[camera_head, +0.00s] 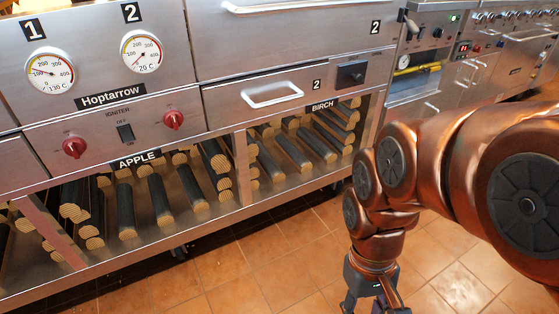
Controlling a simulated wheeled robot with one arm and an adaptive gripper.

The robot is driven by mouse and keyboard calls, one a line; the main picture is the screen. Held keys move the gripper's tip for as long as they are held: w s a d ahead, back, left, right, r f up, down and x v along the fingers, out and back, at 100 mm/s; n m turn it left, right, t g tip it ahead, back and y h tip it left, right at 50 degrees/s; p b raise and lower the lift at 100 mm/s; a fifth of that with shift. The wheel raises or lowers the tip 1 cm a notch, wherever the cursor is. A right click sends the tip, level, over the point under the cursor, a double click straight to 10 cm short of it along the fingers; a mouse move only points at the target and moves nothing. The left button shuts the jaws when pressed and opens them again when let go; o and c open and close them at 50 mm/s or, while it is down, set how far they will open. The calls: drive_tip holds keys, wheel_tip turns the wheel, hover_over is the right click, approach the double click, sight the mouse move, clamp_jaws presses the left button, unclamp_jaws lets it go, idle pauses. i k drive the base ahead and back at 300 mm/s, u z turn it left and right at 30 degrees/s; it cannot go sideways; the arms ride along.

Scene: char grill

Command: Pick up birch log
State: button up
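Birch logs (315,144) lie in the open lower bay under the "BIRCH" label, on the right of the grill. They have dark bark and pale cut ends. Several lie apart on the shelf floor and others are stacked at the bay's right side. My gripper (374,308) hangs low at the bottom edge of the view, over the tiled floor, right of and in front of the bay. Its fingertips are partly cut off by the frame edge. It is apart from the logs, and I cannot tell how far its fingers are spread.
Apple logs (161,199) fill the bay to the left, beyond a metal divider (241,169). A drawer handle (272,94) juts out above the birch bay. Dials and red knobs (173,119) sit at upper left. The tiled floor (235,275) in front is clear.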

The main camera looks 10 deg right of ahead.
sight(276, 175)
drive_tip(key=z, duration=1.4)
drive_tip(key=i, duration=0.3)
drive_tip(key=u, duration=2.65)
drive_tip(key=i, duration=0.5)
drive_tip(key=u, duration=0.05)
